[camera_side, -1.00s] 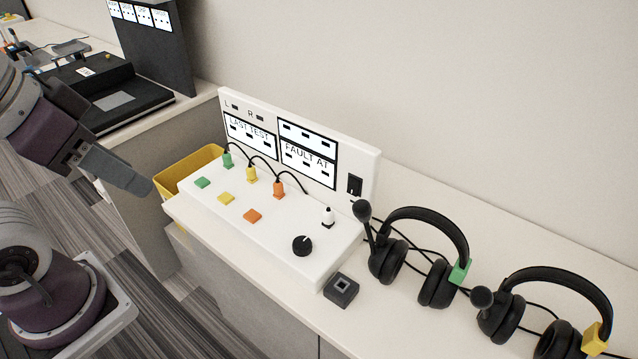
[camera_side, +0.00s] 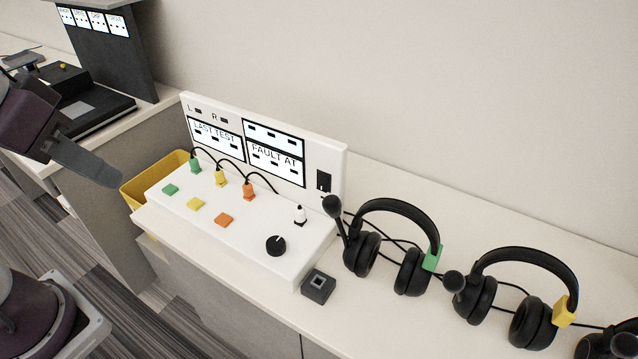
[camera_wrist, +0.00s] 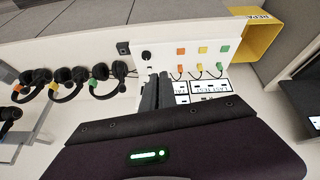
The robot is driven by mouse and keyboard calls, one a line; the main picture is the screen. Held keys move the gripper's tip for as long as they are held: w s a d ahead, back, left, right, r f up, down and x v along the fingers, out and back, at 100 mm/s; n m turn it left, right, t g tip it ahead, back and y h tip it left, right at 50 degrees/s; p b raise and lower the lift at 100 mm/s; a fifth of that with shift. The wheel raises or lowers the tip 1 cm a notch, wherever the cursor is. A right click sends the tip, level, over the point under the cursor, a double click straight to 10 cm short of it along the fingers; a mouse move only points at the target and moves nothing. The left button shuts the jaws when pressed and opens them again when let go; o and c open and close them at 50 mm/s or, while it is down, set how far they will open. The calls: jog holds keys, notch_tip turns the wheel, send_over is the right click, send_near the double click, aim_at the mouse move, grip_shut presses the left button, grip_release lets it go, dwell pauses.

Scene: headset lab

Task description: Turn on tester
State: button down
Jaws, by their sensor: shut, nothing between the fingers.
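The tester is a white console (camera_side: 235,234) with an upright panel carrying lit displays (camera_side: 217,132) that read "LAST TEST" and "FAULT AT". A black rocker switch (camera_side: 323,181) sits at the panel's right end; its position is too small to tell. The deck has green, yellow and orange buttons, matching plugs, a black knob (camera_side: 276,246) and a white toggle (camera_side: 300,215). My gripper (camera_side: 115,178) is shut and empty, left of the console and apart from it. In the wrist view, its fingers (camera_wrist: 158,78) overlap the console (camera_wrist: 190,40) and hide part of the panel.
A yellow bin (camera_side: 150,180) stands at the console's left end. A small dark block (camera_side: 318,286) lies by its front right corner. Several black headsets (camera_side: 392,247) with coloured tags fill the counter to the right. Another dark station (camera_side: 110,55) is at the back left.

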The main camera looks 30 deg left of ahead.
aim_at(322, 183)
jog(key=w+d+f+n+g, duration=0.15)
jog(key=w+d+n, duration=0.25)
jog(key=w+n, duration=0.65)
jog(key=w+d+f+n, duration=0.6)
jog(key=w+f, duration=0.4)
jog(key=w, duration=0.3)
jog(key=shift+w+d+f, duration=0.2)
jog(key=shift+w+f, duration=0.1)
jog(key=shift+w, duration=0.05)
jog(key=w+f, duration=0.7)
jog(key=f, duration=0.3)
jog(key=shift+w, duration=0.1)
